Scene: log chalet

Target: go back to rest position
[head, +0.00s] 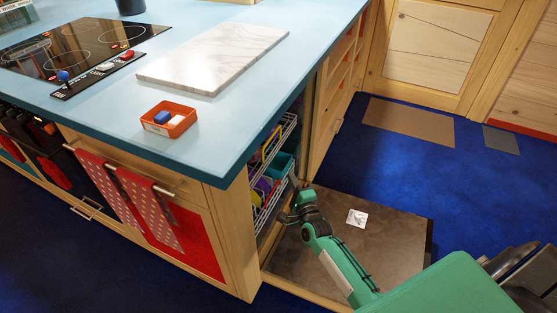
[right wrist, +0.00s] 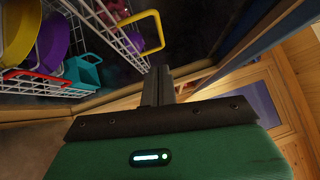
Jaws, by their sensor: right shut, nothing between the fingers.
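My right gripper (head: 291,192) is at the end of the green right arm, which comes in from the lower right in the head view. It is low beside the open side of the counter, close to the wire rack (head: 272,165). In the right wrist view the fingers (right wrist: 157,85) are together and empty. The wire rack (right wrist: 112,38) is to the upper left there, with a yellow handle (right wrist: 143,30) beside the fingertips. I cannot tell whether they touch. My left gripper is not in view.
The blue counter (head: 240,95) bears a cooktop (head: 75,42), a marble board (head: 215,58) and an orange tray (head: 165,129). A brown panel (head: 385,240) lies low below my right arm.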

